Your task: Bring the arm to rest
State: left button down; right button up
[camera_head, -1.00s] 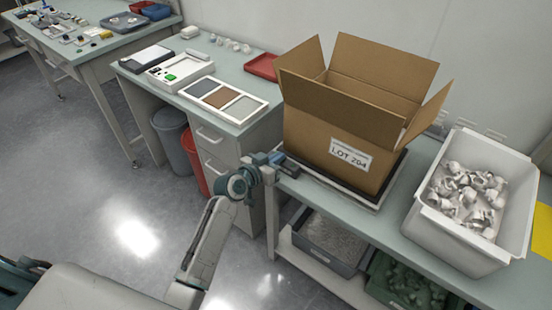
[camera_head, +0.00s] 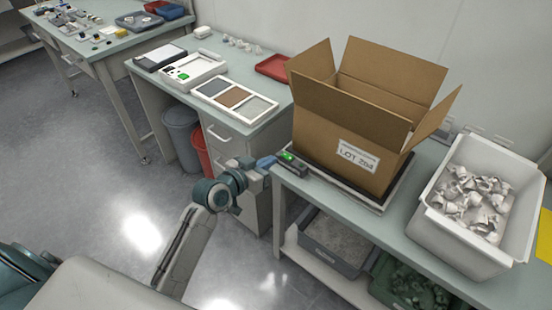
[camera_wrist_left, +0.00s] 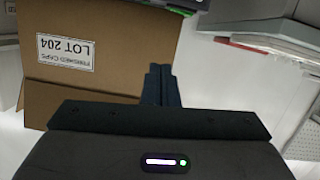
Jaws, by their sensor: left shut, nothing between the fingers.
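My left arm comes in from the lower left in the head view. Its gripper (camera_head: 268,162) is shut and empty, at the near left corner of the bench beside the box. In the left wrist view the two fingers (camera_wrist_left: 160,72) are together with nothing between them. No right gripper shows.
An open cardboard box (camera_head: 345,125) labelled LOT 204 stands on a dark platform just right of the gripper. A small device with a green light (camera_head: 288,157) sits at the bench corner by the fingertips. A white bin (camera_head: 450,235) of white parts is farther right. Open floor (camera_head: 90,170) lies left.

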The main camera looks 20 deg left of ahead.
pick_arm(q)
jog(key=shift+s+r, duration=0.1)
jog(key=shift+s, duration=0.15)
pick_arm(e)
jog(key=shift+s+a+f, duration=0.1)
jog(key=shift+s+a, duration=0.05)
jog(key=shift+s, duration=0.65)
